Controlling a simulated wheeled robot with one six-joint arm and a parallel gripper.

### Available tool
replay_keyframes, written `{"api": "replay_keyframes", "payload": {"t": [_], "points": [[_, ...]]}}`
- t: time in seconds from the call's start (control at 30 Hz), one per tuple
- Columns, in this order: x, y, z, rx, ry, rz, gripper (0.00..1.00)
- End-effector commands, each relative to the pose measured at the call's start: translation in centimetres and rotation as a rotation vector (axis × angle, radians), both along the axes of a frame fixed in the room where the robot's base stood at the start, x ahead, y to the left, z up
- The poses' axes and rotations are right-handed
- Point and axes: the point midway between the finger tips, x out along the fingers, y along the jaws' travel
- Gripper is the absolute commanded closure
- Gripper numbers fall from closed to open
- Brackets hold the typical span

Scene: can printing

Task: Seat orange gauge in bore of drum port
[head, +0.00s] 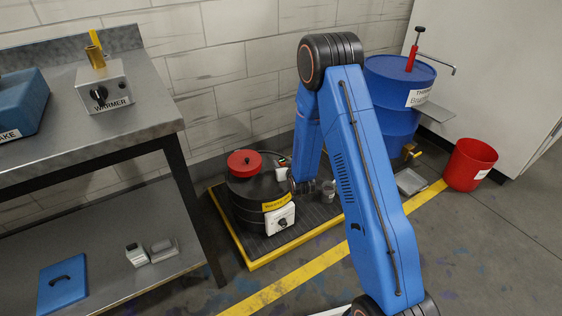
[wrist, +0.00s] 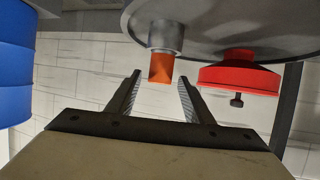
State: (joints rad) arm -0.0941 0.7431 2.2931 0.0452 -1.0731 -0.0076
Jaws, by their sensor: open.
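The orange gauge (wrist: 161,70) sticks out of the round grey drum port (wrist: 165,36) in the wrist view, which shows the drum upside down. Its inner end is hidden by the port, so I cannot tell how deep it sits. My gripper (wrist: 159,77) is open, with one finger on each side of the gauge and visible gaps between; nothing is held. In the head view the dark drum (head: 240,208) stands on the floor platform, and my arm hides much of the gripper; the gauge is not distinguishable there.
A red cap (wrist: 238,76) with a black knob sits on the drum top beside the port. A blue drum (head: 391,90) with a pump stands behind my arm. A red bucket (head: 470,165) is at right. The steel bench (head: 150,122) is at left.

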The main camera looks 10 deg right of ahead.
Motion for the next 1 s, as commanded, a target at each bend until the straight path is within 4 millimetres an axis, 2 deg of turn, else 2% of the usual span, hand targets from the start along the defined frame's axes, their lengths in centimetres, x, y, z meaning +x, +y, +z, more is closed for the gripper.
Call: {"api": "replay_keyframes", "payload": {"t": [0.1, 0.3, 0.67, 0.77, 1.0], "points": [[-2.1, -0.1, 0.9, 0.0, 0.001, 0.0, 0.53], [-4.4, -0.2, 1.8, 0.0, 0.001, 0.0, 0.53], [-5.3, -0.3, 2.7, 0.001, 0.004, 0.0, 0.53], [-5.4, -0.4, 4.2, 0.001, 0.019, -0.002, 0.53], [-6.7, -1.0, 9.5, 0.004, 0.098, -0.005, 0.53]]}}
